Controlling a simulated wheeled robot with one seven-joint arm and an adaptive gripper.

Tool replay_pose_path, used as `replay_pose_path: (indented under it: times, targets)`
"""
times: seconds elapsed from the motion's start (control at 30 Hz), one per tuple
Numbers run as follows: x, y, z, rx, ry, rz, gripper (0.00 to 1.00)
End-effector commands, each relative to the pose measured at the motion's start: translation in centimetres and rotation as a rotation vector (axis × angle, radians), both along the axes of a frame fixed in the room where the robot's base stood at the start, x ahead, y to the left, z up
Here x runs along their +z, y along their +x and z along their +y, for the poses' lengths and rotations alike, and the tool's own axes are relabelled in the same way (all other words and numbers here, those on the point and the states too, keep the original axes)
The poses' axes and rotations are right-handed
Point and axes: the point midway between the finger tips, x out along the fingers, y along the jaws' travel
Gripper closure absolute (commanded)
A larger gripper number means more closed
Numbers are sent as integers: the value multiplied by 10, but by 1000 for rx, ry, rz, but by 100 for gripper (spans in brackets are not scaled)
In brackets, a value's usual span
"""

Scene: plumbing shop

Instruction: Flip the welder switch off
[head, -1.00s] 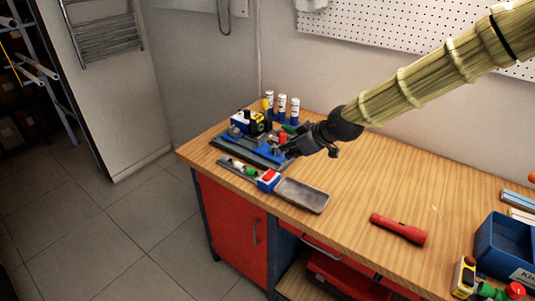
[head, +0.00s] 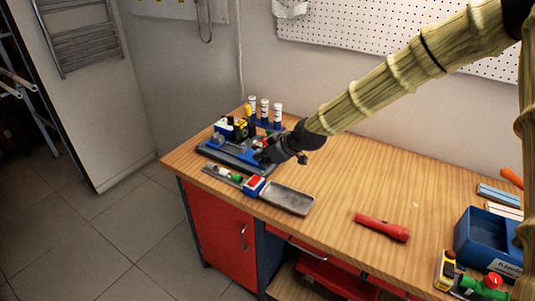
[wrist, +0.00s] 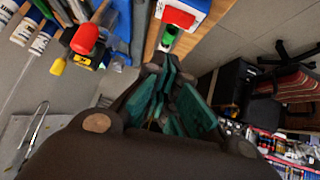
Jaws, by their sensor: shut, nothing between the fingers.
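Whether the switch is on or off cannot be told. My gripper (head: 262,158) is shut and empty, just behind the box and over the edge of a dark blue tool stand (head: 228,157). In the wrist view the gripper's green-padded fingers (wrist: 160,72) point towards the box, apart from it.
A green and white item (head: 230,175) lies left of the box. A yellow-black tape measure (head: 242,129) and several white tubes (head: 264,108) stand behind. A grey tray (head: 288,198) is to the right, then a red flashlight (head: 382,227). The middle of the bench (head: 370,185) is clear.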

Motion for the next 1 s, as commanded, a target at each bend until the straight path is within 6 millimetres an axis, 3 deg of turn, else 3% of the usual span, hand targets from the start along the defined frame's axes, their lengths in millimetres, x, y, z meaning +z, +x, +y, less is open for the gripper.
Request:
replay_pose_path:
  times: [0.43,0.7,1.0]
  targets:
    - [-35,24,25,-1,0,1,100]
    - [-59,26,23,-2,1,2,100]
    - [-73,28,22,-1,0,0,100]
